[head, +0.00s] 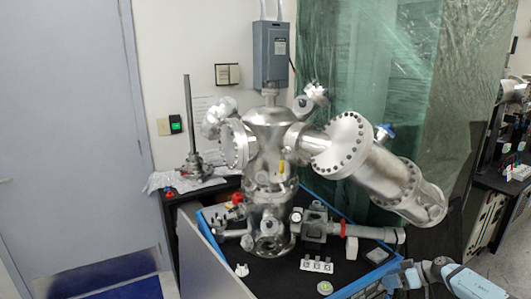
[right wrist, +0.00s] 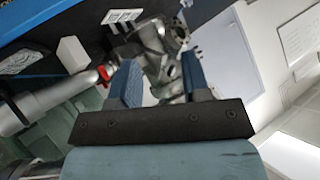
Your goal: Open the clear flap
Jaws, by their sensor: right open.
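A translucent green plastic sheet (head: 370,90) hangs behind the bench at the right; it is the only see-through sheet I make out, and I cannot tell where a flap in it begins. Its lower part is hidden behind the steel vacuum chamber (head: 268,150). My right gripper (head: 393,279) is at the lower right of the head view, by the bench's blue front edge, apart from the sheet. In the right wrist view its two blue fingers (right wrist: 160,62) are spread, with nothing held between them. My left gripper is not in view.
The chamber stands on a black bench with a blue rim (head: 365,283). Its large flanged tube (head: 375,165) reaches right, in front of the sheet. A grey pipe (head: 365,231) and small white parts (head: 316,265) lie nearer. A grey door (head: 65,130) is at left.

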